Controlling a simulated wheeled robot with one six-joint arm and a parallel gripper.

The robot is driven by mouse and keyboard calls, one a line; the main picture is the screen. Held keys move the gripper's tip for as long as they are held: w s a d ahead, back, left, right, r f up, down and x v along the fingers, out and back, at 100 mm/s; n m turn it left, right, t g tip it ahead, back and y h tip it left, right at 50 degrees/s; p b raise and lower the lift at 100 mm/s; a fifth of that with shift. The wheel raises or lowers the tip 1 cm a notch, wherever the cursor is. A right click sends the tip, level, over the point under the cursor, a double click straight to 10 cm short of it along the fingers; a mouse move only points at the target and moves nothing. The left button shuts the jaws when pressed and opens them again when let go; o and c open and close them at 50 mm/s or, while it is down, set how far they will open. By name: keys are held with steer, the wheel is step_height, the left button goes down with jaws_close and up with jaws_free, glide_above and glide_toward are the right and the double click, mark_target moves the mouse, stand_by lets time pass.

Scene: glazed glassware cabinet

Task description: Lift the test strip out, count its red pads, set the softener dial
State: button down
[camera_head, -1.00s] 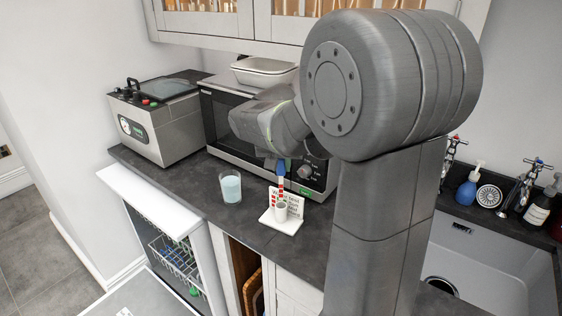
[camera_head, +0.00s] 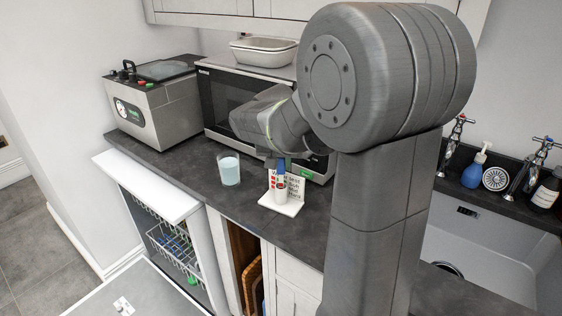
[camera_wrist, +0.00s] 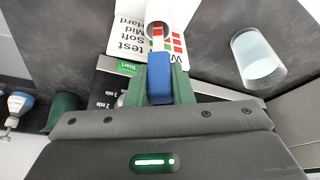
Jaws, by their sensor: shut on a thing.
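My gripper (camera_wrist: 158,88) is shut on the blue handle (camera_wrist: 160,76) of the test strip, with a green finger on each side. The strip's pale shaft shows a red pad and runs into a small white cup (camera_wrist: 157,12); its lower end is hidden, so I cannot count its pads. In the head view my gripper (camera_head: 276,165) is just above the cup (camera_head: 279,190). The cup stands on a white base (camera_head: 291,207) before a card (camera_head: 297,187) with red squares and upside-down text in the wrist view. No dial is clearly identifiable as the softener's.
A glass of pale blue liquid (camera_head: 229,171) stands left of the cup. A microwave-like oven (camera_head: 222,110) is behind, and a steel box with a gauge (camera_head: 160,112) is at the left.

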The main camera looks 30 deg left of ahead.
steer(key=c, duration=1.2)
jaws_free()
steer(key=v, duration=1.3)
steer(key=shift+s+r, duration=0.1)
steer(key=shift+r, duration=0.35)
steer(key=shift+f, duration=0.15)
steer(key=x, duration=1.3)
steer(key=shift+f, duration=0.1)
steer(key=shift+r+p, duration=0.2)
steer(key=shift+p, duration=0.25)
steer(key=shift+r+p, duration=0.7)
steer(key=shift+r, duration=0.25)
